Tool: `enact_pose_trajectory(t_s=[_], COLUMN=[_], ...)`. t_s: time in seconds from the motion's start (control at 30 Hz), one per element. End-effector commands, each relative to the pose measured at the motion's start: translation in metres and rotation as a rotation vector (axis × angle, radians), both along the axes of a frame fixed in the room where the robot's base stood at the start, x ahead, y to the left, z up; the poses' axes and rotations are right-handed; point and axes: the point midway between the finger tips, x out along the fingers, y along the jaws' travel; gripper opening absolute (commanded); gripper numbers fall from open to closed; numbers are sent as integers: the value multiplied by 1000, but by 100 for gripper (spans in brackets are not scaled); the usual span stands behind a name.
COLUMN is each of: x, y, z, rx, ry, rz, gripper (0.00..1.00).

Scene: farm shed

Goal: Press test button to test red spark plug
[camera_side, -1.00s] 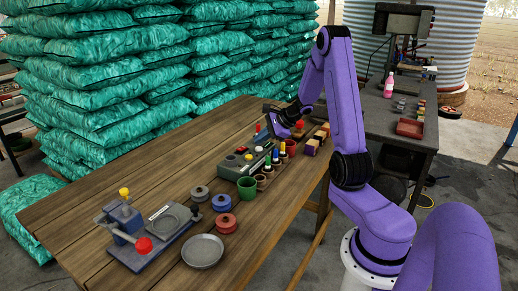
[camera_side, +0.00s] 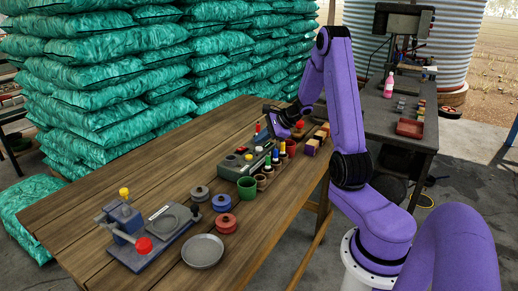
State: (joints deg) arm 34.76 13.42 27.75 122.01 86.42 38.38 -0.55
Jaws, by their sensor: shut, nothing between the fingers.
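My gripper (camera_side: 270,136) is over the far end of this box, tilted down, shut and empty. The fingertips are small and dark here; I cannot tell whether they touch the box. A test button under them cannot be made out.
A green cup (camera_side: 247,188) and a red cup (camera_side: 290,147) stand by the plug row. Nearer are a press device with a red knob (camera_side: 143,246), a round grey dish (camera_side: 203,251) and several coloured discs (camera_side: 225,223). Wooden blocks (camera_side: 312,146) lie right of my gripper. The table's left side is clear.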

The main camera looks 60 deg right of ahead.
Motion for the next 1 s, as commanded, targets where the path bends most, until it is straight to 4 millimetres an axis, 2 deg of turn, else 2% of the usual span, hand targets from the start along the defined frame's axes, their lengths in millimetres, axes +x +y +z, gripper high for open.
enact_pose_trajectory(t_s=[0.2, 1.0], x=[0, 0], y=[0, 0], z=[-7, -11], rx=[1, 1], ry=[0, 0], rz=[-1, 0], gripper=[0, 0])
